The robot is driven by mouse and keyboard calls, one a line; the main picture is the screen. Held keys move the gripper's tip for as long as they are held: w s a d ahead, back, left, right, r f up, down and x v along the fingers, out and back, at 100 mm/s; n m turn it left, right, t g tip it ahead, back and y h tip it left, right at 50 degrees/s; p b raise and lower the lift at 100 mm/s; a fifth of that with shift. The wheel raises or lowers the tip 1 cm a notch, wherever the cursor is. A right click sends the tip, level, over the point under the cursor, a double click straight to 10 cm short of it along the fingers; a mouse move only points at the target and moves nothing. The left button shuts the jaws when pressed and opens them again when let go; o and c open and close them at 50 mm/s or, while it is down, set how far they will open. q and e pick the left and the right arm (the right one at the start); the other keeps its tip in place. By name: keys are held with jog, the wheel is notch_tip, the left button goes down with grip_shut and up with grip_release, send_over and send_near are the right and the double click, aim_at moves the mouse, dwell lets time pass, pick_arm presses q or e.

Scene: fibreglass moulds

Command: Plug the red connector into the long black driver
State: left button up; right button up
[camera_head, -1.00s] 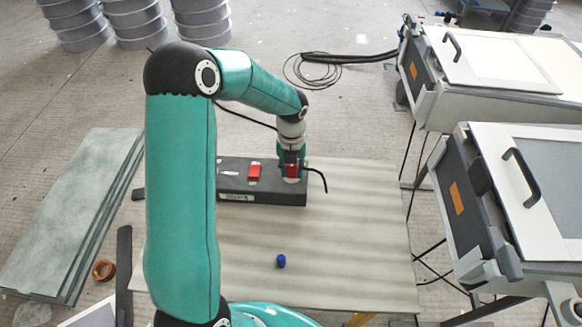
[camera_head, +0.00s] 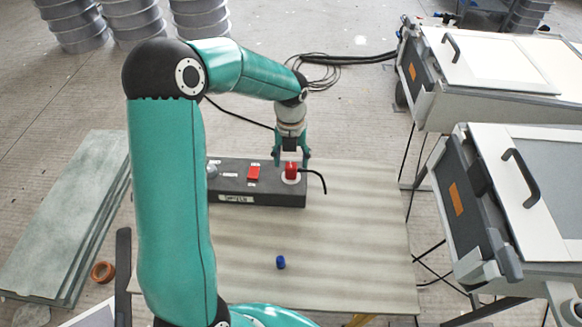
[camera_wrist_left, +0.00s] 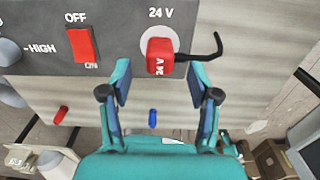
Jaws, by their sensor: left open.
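The long black driver (camera_head: 235,195) lies on the pale table; its dark panel also shows in the left wrist view (camera_wrist_left: 115,60). The red connector (camera_head: 291,172) sits at the white ring of the 24 V socket at the driver's right end, with a short black cable curling right. In the left wrist view the red connector (camera_wrist_left: 159,57) covers the socket's middle, so its depth cannot be told. My left gripper (camera_head: 291,158) is open just above the connector, its fingers (camera_wrist_left: 160,80) spread and apart from it. My right gripper is not in view.
The driver has a red OFF/ON switch (camera_head: 253,173) and a grey knob (camera_head: 212,171). Grey cases on stands (camera_head: 520,200) are at the right. Flat sheets (camera_head: 65,210) lie left.

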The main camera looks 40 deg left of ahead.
pick_arm(q)
notch_tip(320, 180, up, 7)
dwell(0.3)
jog(key=shift+s, duration=0.1)
dwell(0.4)
